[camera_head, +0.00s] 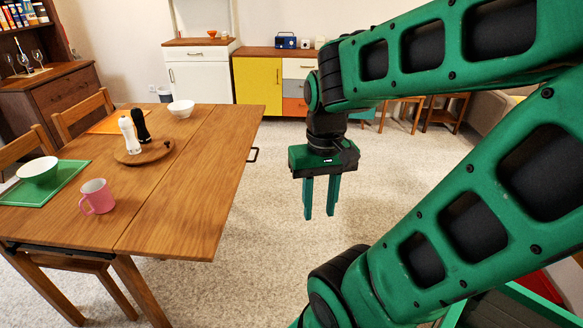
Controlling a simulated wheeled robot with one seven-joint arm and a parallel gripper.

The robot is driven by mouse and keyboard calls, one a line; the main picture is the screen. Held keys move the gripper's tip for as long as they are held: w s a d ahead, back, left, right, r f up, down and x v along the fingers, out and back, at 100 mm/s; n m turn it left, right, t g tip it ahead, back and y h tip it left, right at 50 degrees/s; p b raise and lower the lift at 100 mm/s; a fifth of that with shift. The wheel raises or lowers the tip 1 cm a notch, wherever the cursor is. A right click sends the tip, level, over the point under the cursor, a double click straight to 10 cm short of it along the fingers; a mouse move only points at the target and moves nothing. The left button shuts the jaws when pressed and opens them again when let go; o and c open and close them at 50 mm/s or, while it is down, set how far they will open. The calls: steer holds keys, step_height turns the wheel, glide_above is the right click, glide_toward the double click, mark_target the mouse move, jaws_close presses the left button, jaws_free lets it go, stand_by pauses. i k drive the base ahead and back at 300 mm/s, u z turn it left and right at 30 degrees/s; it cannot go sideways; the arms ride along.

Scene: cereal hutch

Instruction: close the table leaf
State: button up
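The wooden table leaf (197,185) is the right part of the dining table. It lies level with the main tabletop (82,225), and a thin seam shows between them. A small dark handle (254,155) sticks out at the leaf's right edge. My green gripper (320,210) hangs with its fingers pointing down, to the right of the leaf and apart from it. Its two fingers are spread with nothing between them.
On the main tabletop stand a pink mug (97,196), a white bowl on a green mat (68,184), a round board (145,154) with two shakers, and another bowl (181,108). Chairs (24,147) line the left side. Carpet (260,255) is clear right of the table.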

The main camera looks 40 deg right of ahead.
mark_target(185, 217)
steer(key=z, duration=0.9)
steer(key=i, duration=0.7)
steer(key=u, duration=0.4)
steer(key=k, duration=0.1)
steer(key=u, duration=0.1)
